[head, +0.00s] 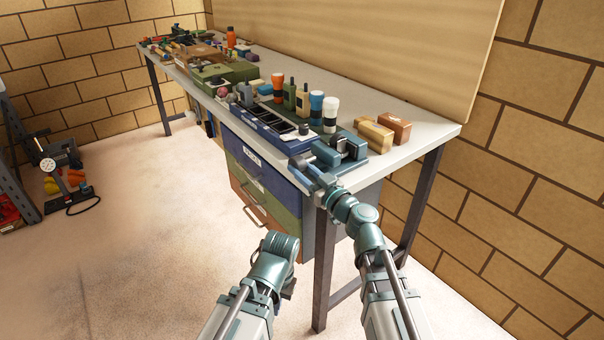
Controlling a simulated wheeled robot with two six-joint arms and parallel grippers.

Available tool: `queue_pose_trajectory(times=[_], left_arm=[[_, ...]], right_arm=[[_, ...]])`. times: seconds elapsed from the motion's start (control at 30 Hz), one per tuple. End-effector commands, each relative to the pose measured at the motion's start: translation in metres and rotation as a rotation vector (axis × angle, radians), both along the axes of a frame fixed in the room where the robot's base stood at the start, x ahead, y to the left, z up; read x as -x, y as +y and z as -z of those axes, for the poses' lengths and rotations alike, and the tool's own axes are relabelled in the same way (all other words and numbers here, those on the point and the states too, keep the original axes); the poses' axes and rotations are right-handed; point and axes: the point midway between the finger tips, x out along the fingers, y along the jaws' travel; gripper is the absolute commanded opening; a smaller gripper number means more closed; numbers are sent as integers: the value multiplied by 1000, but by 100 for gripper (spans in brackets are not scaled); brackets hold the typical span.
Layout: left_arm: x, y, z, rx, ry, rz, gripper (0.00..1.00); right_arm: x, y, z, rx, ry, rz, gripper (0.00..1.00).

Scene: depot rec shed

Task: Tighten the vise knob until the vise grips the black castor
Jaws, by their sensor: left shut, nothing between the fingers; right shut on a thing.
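The blue-grey vise (328,153) stands at the front edge of the workbench, towards its right end. My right gripper (318,178) reaches the vise's front side and is shut on what appears to be its knob; the gripper covers most of the knob. The black castor cannot be made out clearly; a small dark shape sits around the vise jaws, and I cannot tell whether the jaws touch it. My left gripper (288,288) is low in front of the bench, away from the vise, shut and empty, its fingertips partly hidden by its wrist.
A drawer cabinet (252,172) and a dark bench leg (323,270) are near my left arm.

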Motion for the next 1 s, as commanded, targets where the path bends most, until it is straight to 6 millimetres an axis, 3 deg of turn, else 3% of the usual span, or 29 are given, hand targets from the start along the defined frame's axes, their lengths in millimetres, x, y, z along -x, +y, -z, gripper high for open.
queue_pose_trajectory(times=[0.33,0.37,0.5,0.83,1.0], left_arm=[[0,0,0,0,0,0,0],[0,0,0,0,0,0,0],[0,0,0,0,0,0,0],[0,0,0,0,0,0,0],[0,0,3,0,0,0,0]], right_arm=[[0,1,0,0,-2,-1,0],[0,1,0,0,-1,-1,42],[0,0,0,0,-1,0,67],[2,-1,0,-1,-1,1,69],[17,-8,2,-1,-1,0,69]])
